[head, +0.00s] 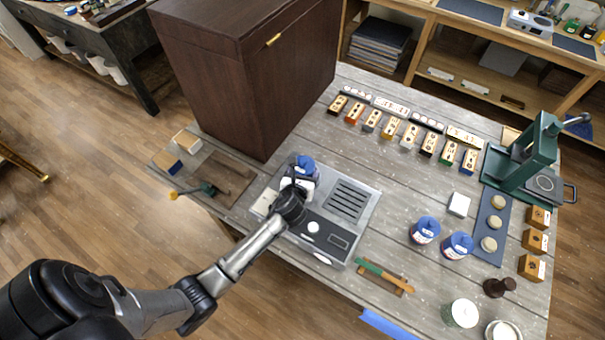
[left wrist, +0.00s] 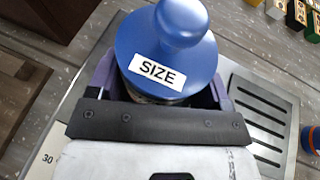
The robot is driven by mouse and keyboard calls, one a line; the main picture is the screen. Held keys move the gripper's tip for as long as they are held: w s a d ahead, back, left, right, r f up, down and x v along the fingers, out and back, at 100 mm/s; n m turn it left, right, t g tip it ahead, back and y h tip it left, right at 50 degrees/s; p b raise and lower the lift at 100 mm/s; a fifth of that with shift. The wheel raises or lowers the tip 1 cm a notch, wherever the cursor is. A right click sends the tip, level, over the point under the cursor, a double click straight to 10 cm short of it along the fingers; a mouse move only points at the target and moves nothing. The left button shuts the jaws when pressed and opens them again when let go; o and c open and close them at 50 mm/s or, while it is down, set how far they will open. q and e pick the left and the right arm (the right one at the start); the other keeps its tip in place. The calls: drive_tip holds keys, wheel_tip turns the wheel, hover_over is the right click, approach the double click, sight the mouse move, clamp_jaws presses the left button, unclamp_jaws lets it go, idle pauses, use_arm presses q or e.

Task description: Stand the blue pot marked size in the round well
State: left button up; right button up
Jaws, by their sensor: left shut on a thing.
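The blue pot marked SIZE (left wrist: 165,48) has a round blue lid with a knob and a white label. In the head view the pot (head: 306,165) is at the back left of the grey metal console (head: 366,212). My left gripper (head: 299,182) is shut on it, with a finger on either side in the left wrist view (left wrist: 160,88). The pot looks about upright. Its base and the round well are hidden by the gripper and lid, so I cannot tell whether it sits in the well or above it. My right gripper is not in view.
A tall dark wooden cabinet (head: 240,75) stands just behind the console. Two more blue-lidded pots (head: 425,230) (head: 457,245) are to the right. Several small stamped blocks (head: 390,128) line the back; a green press (head: 528,160) stands far right.

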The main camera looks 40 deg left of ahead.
use_arm(q)
drive_tip(key=o, duration=1.2)
drive_tip(key=shift+f, duration=0.1)
drive_tip(key=shift+r, duration=0.2)
drive_tip(key=v, duration=1.2)
drive_tip(key=shift+f, duration=0.15)
